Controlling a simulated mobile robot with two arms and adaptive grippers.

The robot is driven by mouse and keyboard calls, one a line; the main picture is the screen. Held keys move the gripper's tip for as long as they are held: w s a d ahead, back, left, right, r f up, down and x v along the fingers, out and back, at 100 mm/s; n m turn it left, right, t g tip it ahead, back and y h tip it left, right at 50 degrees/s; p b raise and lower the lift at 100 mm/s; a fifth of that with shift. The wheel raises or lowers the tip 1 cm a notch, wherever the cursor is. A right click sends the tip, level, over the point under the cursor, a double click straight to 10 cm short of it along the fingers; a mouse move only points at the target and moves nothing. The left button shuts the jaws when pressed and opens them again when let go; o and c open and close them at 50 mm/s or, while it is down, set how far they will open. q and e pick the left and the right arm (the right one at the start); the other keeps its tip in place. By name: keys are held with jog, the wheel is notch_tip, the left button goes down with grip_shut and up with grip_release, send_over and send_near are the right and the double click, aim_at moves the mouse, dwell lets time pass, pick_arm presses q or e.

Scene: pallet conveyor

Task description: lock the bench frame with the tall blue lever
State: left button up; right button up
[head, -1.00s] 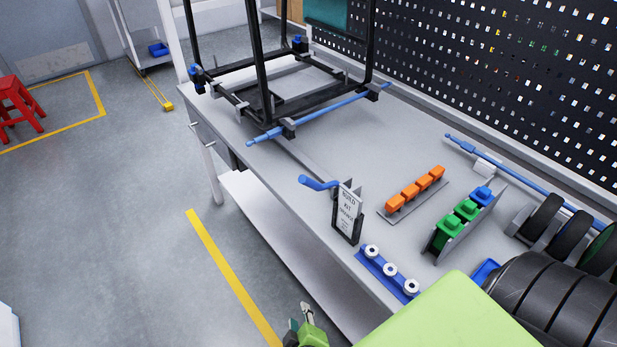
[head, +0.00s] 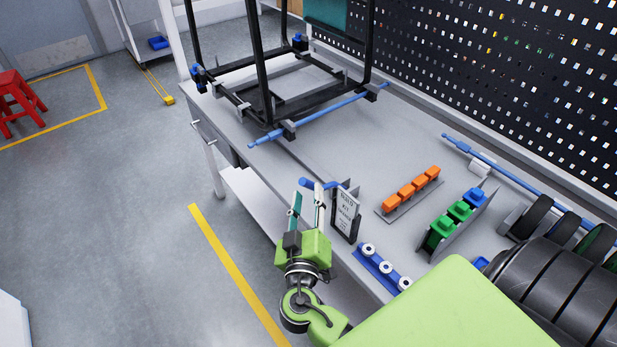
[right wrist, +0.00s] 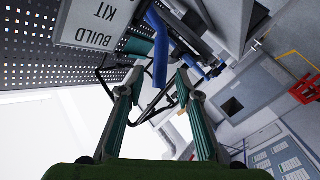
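The blue lever (head: 333,186) rises at the bench's front edge beside the "build kit" sign (head: 346,214), its handle bent toward the left. My right gripper (head: 308,191) is open just in front of it, fingertips near the handle. In the right wrist view the lever (right wrist: 160,62) shows between and just beyond the two spread fingers (right wrist: 157,84); I cannot tell whether they touch it. The black bench frame (head: 262,95) stands at the far left end of the bench.
The bench (head: 340,140) also bears orange blocks (head: 412,188), green and blue blocks (head: 460,210), a blue strip with white rings (head: 380,268) and dark wheels (head: 533,216). A blue rod (head: 320,118) crosses the frame's near side.

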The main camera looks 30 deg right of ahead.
aim_at(308, 188)
jog(key=p+x, duration=0.1)
jog(key=x, duration=0.4)
jog(key=shift+a, duration=0.1)
grip_shut()
